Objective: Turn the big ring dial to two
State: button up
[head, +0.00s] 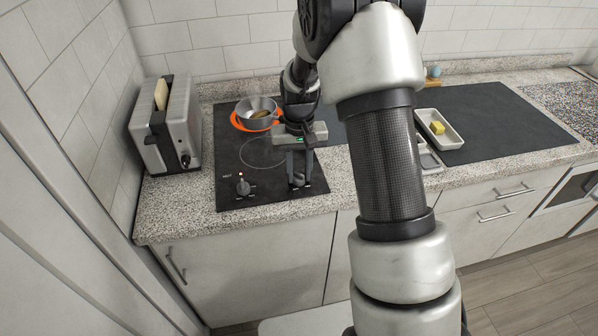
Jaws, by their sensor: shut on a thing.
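The black cooktop (232,150) carries two dials along its front edge. The left dial (243,186) stands free, with a small red light just behind it. My gripper (299,176) points down over the right dial (299,183), its fingers shut around it and hiding most of it. The markings are too small to read, so I cannot tell either setting. A metal pot (256,111) with something yellowish in it sits on a glowing orange ring (237,121) at the back. A fainter unlit ring outline (243,154) lies in front of it.
A toaster (165,125) with bread in it stands left of the cooktop. My arm hides the counter's middle.

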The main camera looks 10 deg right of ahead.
aim_at(299, 174)
dwell(0.3)
jog(key=o, duration=1.1)
jog(key=shift+c, duration=0.2)
jog(key=shift+r, duration=0.1)
notch_tip(299, 174, up, 17)
jog(key=p, duration=0.1)
jog(key=shift+r, duration=0.15)
jog(key=s+r+t+p, duration=0.3)
jog(key=s+r, duration=1)
jog(key=s, duration=0.1)
jog(key=s+n+t+p, duration=0.1)
jog(key=s+t+p, duration=0.1)
jog(key=s, duration=0.9)
jog(key=shift+s+r+t, duration=0.2)
jog(key=shift+r+t, duration=0.1)
